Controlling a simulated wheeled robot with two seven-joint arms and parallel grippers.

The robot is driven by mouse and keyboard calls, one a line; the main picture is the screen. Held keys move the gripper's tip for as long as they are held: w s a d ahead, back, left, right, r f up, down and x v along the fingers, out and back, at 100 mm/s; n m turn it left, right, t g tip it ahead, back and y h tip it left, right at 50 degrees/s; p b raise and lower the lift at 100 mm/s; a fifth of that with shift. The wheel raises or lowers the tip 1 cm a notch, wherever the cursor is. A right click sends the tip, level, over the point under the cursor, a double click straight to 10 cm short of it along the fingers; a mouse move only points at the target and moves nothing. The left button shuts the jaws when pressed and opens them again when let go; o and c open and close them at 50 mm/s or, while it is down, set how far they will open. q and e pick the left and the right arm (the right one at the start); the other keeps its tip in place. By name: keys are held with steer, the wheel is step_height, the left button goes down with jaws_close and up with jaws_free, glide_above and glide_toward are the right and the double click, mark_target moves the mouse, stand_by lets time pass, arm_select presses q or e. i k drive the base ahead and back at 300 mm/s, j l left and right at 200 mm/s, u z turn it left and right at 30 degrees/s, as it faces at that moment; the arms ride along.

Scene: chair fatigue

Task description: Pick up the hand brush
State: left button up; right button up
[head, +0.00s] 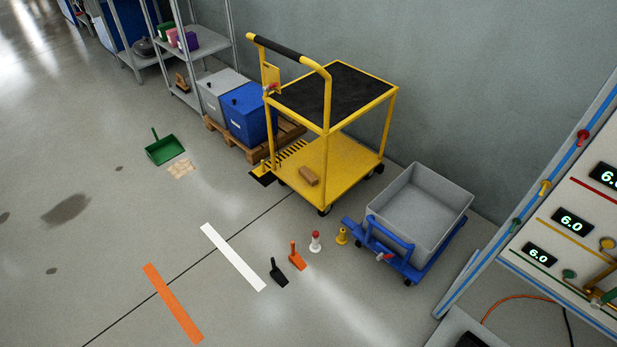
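A small black handled tool (278,274) lies on the floor in the middle foreground. A similar orange handled tool (297,258) lies just right of it. A brown block-like thing (309,176) rests on the lower deck of the yellow trolley (345,180). A green dustpan (165,150) with an upright handle sits on the floor at the left. Neither of my grippers shows in the head view.
A red-and-white piece (315,241) and a yellow piece (341,236) stand beside a blue dolly (408,270) with a grey bin (415,215). Blue and grey boxes stand on a pallet (287,130). White (233,257) and orange (173,303) strips mark open floor.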

mark_target(183, 86)
steer(key=i+j, duration=0.2)
steer(key=j, duration=0.35)
steer(key=i+j+z, duration=0.15)
steer(key=j, duration=0.4)
steer(key=i+j, duration=0.2)
steer(key=j, duration=0.4)
steer(key=i+j+z, duration=0.1)
steer(key=j, duration=0.45)
steer(key=i+j, duration=0.2)
steer(key=j, duration=0.4)
steer(key=i+j+z, duration=0.15)
steer(key=j, duration=0.45)
steer(key=i+j, duration=0.1)
steer(key=j, duration=0.45)
steer(key=i+j+z, duration=0.1)
steer(key=j, duration=0.5)
